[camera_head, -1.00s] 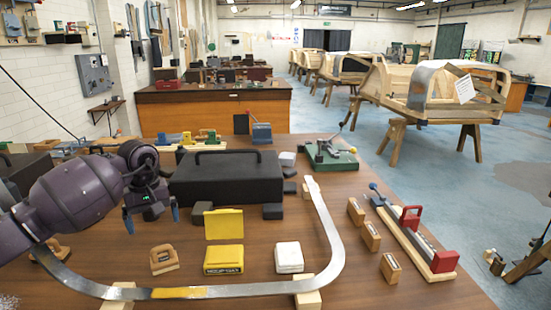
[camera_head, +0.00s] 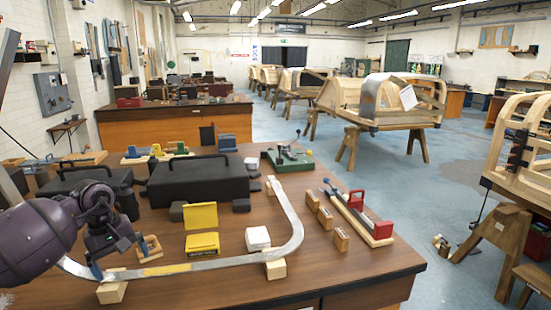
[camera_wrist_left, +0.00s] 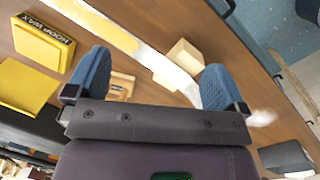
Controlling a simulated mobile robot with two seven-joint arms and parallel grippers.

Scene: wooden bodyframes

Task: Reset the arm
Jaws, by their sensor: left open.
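My left gripper (camera_head: 118,258) hangs over the left front of the wooden bench, its two blue fingers spread and nothing between them. In the left wrist view the open fingers (camera_wrist_left: 155,70) frame the curved metal strip (camera_wrist_left: 178,72) and a pale wooden block (camera_wrist_left: 186,54). The strip (camera_head: 215,263) runs along the bench front and bends back at the right, with a yellow section on it. Pale blocks (camera_head: 112,291) stand at it. Whether a fingertip touches the strip cannot be told. My right gripper is out of view.
Behind the gripper are a black case (camera_head: 198,180) and a yellow tin (camera_head: 203,243) with its lid. A white block (camera_head: 257,238), small wooden blocks (camera_head: 325,218) and a red-ended clamp (camera_head: 365,220) lie further right. The bench's right front corner is bare.

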